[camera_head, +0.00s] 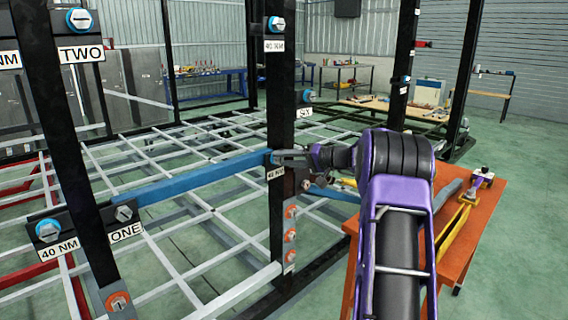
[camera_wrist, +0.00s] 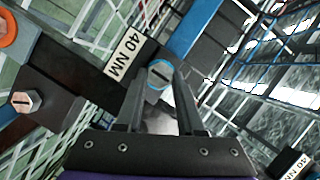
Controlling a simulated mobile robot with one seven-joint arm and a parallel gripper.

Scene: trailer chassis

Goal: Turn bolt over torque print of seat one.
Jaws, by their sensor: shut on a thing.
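My gripper (camera_head: 288,157) reaches left to the middle black post (camera_head: 282,110). It is at the right end of a blue beam, just above a 40 NM print (camera_head: 275,174). In the wrist view, the two fingers (camera_wrist: 160,85) are shut on a slotted bolt (camera_wrist: 160,73) with a blue ring, beside the 40 NM print (camera_wrist: 125,53). The gripper hides this bolt in the head view. The ONE print (camera_head: 126,231) is on a plate on the left post, under a slotted bolt (camera_head: 124,213). Left of it, a blue-ringed bolt (camera_head: 48,230) sits over another 40 NM print (camera_head: 58,249).
The blue beam (camera_head: 200,178) spans between the posts over the white chassis grid (camera_head: 190,148). Orange-ringed bolts (camera_head: 290,235) line the lower middle post. A plate with a slotted bolt (camera_wrist: 25,102) lies left in the wrist view. An orange table (camera_head: 490,215) stands at right.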

